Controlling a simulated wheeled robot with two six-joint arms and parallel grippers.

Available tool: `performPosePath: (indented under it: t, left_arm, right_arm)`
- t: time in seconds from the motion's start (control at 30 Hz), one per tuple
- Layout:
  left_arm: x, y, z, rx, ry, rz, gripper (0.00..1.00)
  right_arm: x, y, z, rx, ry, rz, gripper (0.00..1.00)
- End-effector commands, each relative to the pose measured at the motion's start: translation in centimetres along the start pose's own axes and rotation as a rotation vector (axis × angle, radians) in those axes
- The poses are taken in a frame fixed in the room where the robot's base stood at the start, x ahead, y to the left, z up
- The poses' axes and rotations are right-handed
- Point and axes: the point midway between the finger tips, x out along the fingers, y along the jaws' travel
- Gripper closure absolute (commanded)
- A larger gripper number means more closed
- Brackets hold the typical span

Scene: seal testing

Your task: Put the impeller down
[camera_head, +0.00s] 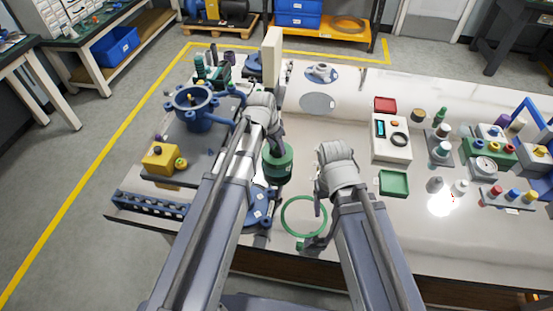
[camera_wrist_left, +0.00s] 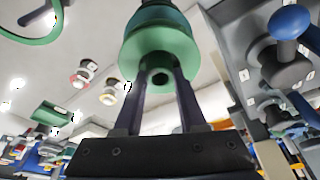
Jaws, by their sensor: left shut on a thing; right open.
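My left gripper (camera_head: 277,143) is shut on a green round part (camera_head: 278,166) and holds it over the front left of the bench. In the left wrist view, this part (camera_wrist_left: 160,50) shows a broad green flange with a dark central hole and a blue band beyond it; the two fingers (camera_wrist_left: 160,85) reach up to it. I cannot tell for sure that it is the impeller. A grey hub-like piece (camera_head: 320,71) sits on a blue disc at the back of the bench. My right gripper (camera_head: 319,193) is open and empty, above the bench near a green ring.
The green ring (camera_head: 286,222) lies near the front edge. A grey round disc (camera_head: 317,103) lies clear behind the arms. A blue pump housing (camera_head: 193,113) and yellow block (camera_head: 160,158) stand left. A red tray (camera_head: 385,104), green tray (camera_head: 394,183) and several instruments are right.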

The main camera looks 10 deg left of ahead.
Motion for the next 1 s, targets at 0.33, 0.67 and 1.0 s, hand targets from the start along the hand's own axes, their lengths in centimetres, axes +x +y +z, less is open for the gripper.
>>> performPosePath:
  t: [0.33,0.67,1.0]
  left_arm:
    - [2.1,0.0,0.6,0.000,0.001,0.000,1.00]
    - [3.5,0.0,0.9,0.000,0.001,0.000,1.00]
    - [3.8,0.0,1.0,0.000,0.000,0.000,0.52]
  right_arm:
    - [2.2,-0.2,-0.1,0.000,0.000,0.000,0.27]
    - [3.6,-0.3,-0.2,0.000,0.000,0.000,0.27]
    - [3.9,-0.4,-0.2,0.000,0.000,0.000,0.27]
